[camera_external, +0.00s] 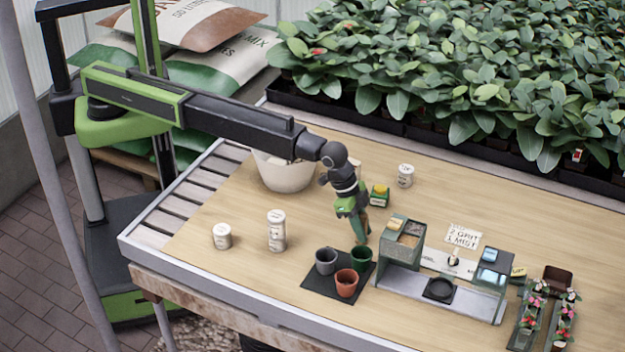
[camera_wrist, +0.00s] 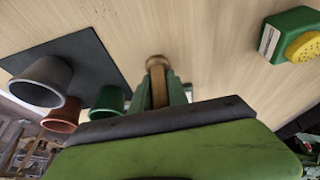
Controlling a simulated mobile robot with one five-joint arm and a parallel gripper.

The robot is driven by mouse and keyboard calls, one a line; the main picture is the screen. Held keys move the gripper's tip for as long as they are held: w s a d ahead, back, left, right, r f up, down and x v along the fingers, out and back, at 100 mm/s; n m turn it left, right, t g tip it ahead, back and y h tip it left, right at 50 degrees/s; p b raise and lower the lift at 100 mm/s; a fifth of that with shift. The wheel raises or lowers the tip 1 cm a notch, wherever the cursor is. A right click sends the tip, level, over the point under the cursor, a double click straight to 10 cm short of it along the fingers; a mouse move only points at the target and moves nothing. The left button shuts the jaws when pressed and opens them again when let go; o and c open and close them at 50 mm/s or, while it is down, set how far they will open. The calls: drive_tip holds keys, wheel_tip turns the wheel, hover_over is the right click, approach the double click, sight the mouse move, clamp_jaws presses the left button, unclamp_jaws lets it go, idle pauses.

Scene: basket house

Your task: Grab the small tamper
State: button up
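My gripper (camera_external: 361,222) points down over the table, just behind the green pot. It also shows in the wrist view (camera_wrist: 158,88), with green fingers close on both sides of a slim wooden piece with a round end. This piece looks like the small tamper (camera_wrist: 157,72). The fingers appear shut on it. In the external view only a thin brownish strip of it shows between the fingers. I cannot tell whether its lower end touches the table.
A grey pot (camera_external: 326,261), a terracotta pot (camera_external: 347,284) and a green pot (camera_external: 361,258) stand on a dark mat (camera_external: 318,283). A metal station (camera_external: 400,281) is to the right. White canisters (camera_external: 276,232), a white bowl (camera_external: 283,176) and a green-yellow box (camera_external: 379,195) stand around.

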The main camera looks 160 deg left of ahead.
sight(363, 214)
clamp_jaws()
drive_tip(key=shift+r+p, duration=0.35)
wheel_tip(363, 214, up, 4)
drive_tip(key=p, duration=0.4)
drive_tip(key=shift+r, duration=0.2)
drive_tip(key=w+d+r+p, duration=0.1)
drive_tip(key=d+r+p, duration=0.4)
drive_tip(key=d, duration=0.6)
drive_tip(key=shift+w+d+r+p, duration=0.25)
drive_tip(key=shift+w+r+p, duration=0.15)
drive_tip(key=shift+p, duration=0.2)
